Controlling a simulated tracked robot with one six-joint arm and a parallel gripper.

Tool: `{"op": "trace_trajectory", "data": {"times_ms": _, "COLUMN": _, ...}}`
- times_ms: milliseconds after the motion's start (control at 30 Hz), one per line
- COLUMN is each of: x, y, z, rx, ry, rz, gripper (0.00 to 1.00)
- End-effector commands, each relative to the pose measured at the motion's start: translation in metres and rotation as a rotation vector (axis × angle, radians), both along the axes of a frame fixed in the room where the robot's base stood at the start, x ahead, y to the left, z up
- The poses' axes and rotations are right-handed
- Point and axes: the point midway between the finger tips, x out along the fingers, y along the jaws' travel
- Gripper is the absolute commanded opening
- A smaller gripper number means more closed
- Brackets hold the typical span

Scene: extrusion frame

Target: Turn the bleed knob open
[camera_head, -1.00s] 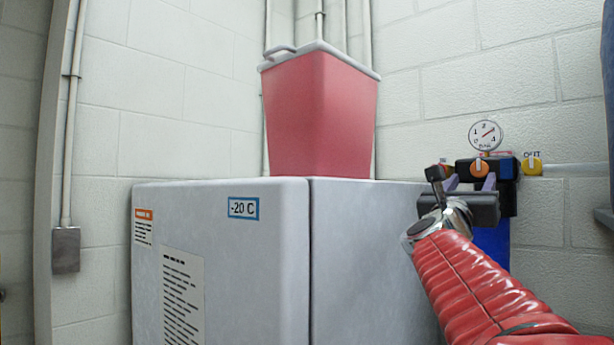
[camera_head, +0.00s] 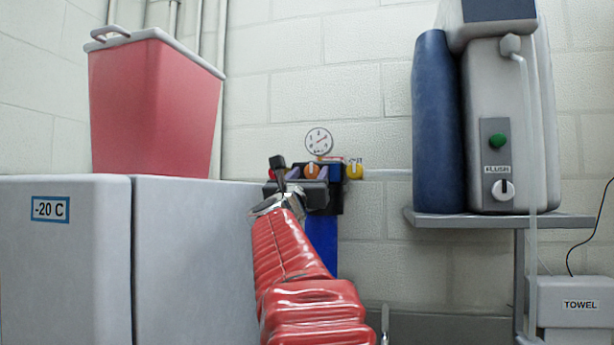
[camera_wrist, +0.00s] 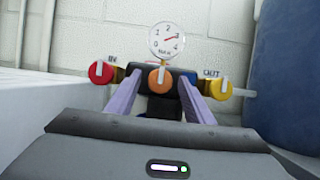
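A small valve panel is on the wall, with a round gauge (camera_head: 319,141) above an orange knob (camera_head: 311,171). A red knob (camera_wrist: 101,72) marked IN is at left and a yellow knob (camera_wrist: 218,87) marked OUT is at right. No bleed label is legible. My gripper (camera_wrist: 160,84) is open, its two pale purple fingers either side of the orange knob in the picture. Contact cannot be told. In the head view my gripper (camera_head: 309,180) partly hides the panel.
A white -20 C freezer (camera_head: 190,260) stands at left with a red bin (camera_head: 150,105) on it. A blue cylinder (camera_head: 434,120) and a grey machine (camera_head: 515,120) with a FLUSH knob stand on a shelf (camera_head: 480,219) at right. A TOWEL box (camera_head: 578,305) is low right.

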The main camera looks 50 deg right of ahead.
Motion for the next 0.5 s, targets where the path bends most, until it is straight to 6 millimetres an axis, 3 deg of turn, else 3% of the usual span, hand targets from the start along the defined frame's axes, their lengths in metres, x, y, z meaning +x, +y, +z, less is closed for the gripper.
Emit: {"op": "trace_trajectory", "data": {"times_ms": 500, "x": 0.0000, "y": 0.0003, "z": -0.0001, "rx": 0.000, "ry": 0.000, "rz": 0.000, "gripper": 0.11}}
